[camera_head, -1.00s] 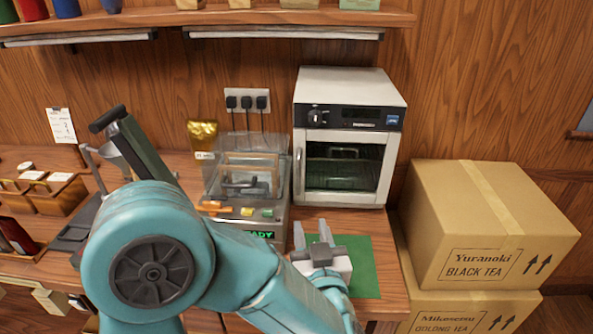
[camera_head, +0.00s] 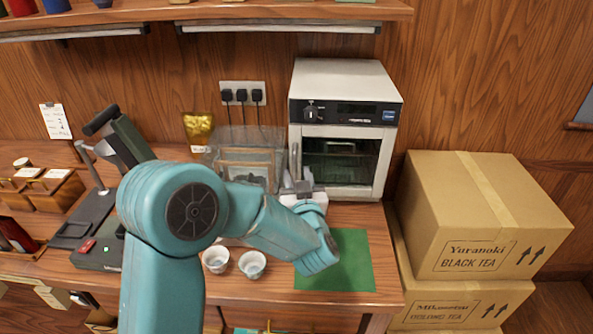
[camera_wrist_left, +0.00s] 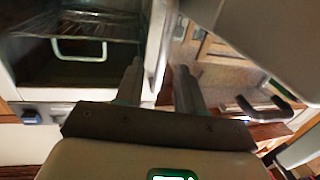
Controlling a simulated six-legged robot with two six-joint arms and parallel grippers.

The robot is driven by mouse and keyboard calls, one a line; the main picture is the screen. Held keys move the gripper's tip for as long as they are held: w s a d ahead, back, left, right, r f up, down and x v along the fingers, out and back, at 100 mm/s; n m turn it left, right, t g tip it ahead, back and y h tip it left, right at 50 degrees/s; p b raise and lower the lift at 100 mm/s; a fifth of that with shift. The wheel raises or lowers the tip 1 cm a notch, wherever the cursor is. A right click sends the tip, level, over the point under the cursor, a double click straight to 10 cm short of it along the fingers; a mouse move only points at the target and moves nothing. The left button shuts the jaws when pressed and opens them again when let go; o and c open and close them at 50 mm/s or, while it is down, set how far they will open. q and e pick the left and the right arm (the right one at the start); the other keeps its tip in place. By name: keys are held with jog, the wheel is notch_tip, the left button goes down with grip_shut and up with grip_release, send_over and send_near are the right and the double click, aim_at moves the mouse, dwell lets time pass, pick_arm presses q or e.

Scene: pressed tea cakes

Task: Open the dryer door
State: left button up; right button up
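The dryer (camera_head: 345,85) is a white box with a dark control panel, standing at the back of the counter. Its glass-fronted door (camera_head: 340,191) looks shut, and a wire rack shows behind the glass. The upright door handle (camera_head: 294,158) is on the door's left side. My left gripper (camera_head: 296,182) is just in front of the handle's lower part. In the left wrist view, its two fingers (camera_wrist_left: 159,70) are apart, with the pale handle bar (camera_wrist_left: 160,45) between them; contact cannot be told. My right gripper is out of view.
A clear-covered machine (camera_head: 243,150) stands close left of the dryer, behind my arm. Stacked cartons (camera_head: 480,215) stand at the right.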

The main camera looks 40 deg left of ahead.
pick_arm(q)
jog(key=shift+w+a, duration=0.45)
jog(key=shift+a, duration=0.1)
grip_shut()
